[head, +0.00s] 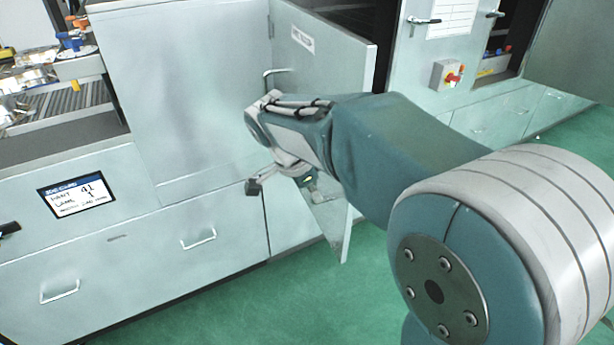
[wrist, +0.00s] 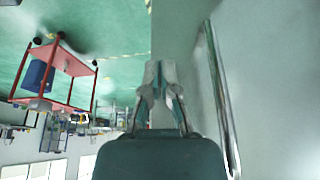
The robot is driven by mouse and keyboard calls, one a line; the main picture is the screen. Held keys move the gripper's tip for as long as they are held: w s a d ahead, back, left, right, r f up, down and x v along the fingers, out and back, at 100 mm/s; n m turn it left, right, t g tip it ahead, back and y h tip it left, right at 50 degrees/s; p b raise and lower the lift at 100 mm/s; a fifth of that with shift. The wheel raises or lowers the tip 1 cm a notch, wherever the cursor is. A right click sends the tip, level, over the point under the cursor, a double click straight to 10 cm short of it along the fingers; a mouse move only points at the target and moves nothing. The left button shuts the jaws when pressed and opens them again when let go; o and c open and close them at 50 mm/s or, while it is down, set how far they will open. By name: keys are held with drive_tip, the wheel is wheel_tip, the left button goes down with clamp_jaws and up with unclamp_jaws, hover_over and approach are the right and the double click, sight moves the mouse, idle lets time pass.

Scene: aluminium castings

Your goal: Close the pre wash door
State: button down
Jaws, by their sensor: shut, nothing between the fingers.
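The pre wash door (head: 335,65) is a pale grey panel with a small label near its top, in the head view. It stands swung out from the cabinet, with a dark opening behind it. In the wrist view, the handle shows as a long bar (wrist: 215,95) right of my gripper (wrist: 159,70), on a pale panel. My gripper is shut and empty, with a visible gap between it and the bar.
A flat cabinet front (head: 190,90) stands left of the door, above drawers with handles (head: 198,239). A red switch box (head: 447,75) is on the cabinet at right. The green floor (head: 310,300) is clear in front. A red cart (wrist: 60,75) shows in the wrist view.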

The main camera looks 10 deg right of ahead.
sight(344, 205)
drive_tip(key=d, duration=0.4)
drive_tip(key=shift+w+d+f, duration=0.35)
drive_tip(key=shift+d+f, duration=0.05)
drive_tip(key=shift+a, duration=0.15)
